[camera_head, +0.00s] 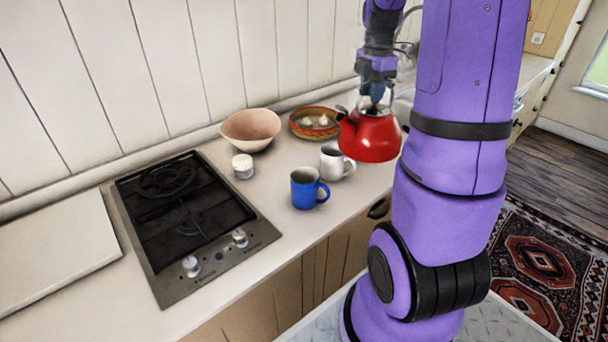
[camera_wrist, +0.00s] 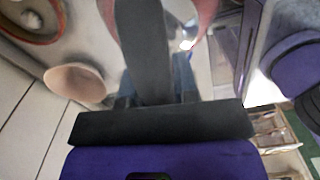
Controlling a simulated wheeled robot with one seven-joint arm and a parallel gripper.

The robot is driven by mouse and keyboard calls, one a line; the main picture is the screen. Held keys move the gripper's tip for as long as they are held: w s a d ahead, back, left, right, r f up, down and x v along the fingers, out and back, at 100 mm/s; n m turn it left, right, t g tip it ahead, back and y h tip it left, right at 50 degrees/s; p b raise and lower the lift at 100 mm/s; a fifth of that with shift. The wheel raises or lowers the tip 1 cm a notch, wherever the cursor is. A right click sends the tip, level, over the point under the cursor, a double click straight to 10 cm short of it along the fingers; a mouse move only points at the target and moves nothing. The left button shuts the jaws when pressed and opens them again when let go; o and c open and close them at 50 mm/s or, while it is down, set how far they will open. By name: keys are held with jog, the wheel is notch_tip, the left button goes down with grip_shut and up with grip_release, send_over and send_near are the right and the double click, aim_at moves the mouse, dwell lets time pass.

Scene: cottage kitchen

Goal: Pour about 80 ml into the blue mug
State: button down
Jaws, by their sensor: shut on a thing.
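My gripper (camera_head: 377,97) is shut on the handle of a red kettle (camera_head: 372,137). The kettle looks about upright, and its spout points left. I cannot tell exactly how high its base is above the worktop. The blue mug (camera_head: 304,190) stands upright on the worktop near the front edge, handle to the right, lower left of the kettle and apart from it. In the wrist view the dark kettle handle (camera_wrist: 145,45) runs up from between my fingers (camera_wrist: 155,88), with a little red of the kettle body beyond. The blue mug is not clearly visible there.
A white mug (camera_head: 332,161) stands between the blue mug and the kettle. A small white jar (camera_head: 242,167), a pinkish bowl (camera_head: 250,129) and a patterned dish with pale items (camera_head: 315,122) stand behind. A hob (camera_head: 190,215) lies left. The worktop (camera_head: 265,195) left of the blue mug is clear.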

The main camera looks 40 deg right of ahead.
jog(key=shift+w+a+r+h, duration=0.1)
jog(key=shift+a+r+h, duration=0.1)
jog(key=shift+a+h, duration=0.3)
jog(key=shift+w+a+r+h, duration=0.1)
jog(key=shift+a+r+h, duration=0.15)
jog(key=shift+a, duration=0.35)
jog(key=a+h, duration=0.1)
jog(key=a, duration=0.1)
jog(key=a+h, duration=0.2)
jog(key=a, duration=0.1)
jog(key=w+a+g+h, duration=0.1)
jog(key=a+h, duration=0.1)
jog(key=shift+w+a+f, duration=0.1)
jog(key=shift+a+f, duration=0.05)
jog(key=shift+f, duration=0.25)
jog(key=shift+w+a+f+h, duration=0.1)
jog(key=shift+a+f+h, duration=0.25)
jog(key=shift+a, duration=0.3)
jog(key=shift+w+a+f+h, duration=0.1)
jog(key=shift+a+h, duration=0.4)
jog(key=shift+a, duration=0.15)
jog(key=shift+w+a+f+h, duration=0.1)
jog(key=shift+a+f+h, duration=0.25)
jog(key=shift+a, duration=0.3)
jog(key=shift+a+f+g+h, duration=0.1)
jog(key=shift+a+g+h, duration=0.15)
jog(key=shift+g+h, duration=0.1)
jog(key=shift+s+a+f+p, duration=0.1)
jog(key=shift+s+a+p, duration=0.2)
jog(key=shift+a+p, duration=0.15)
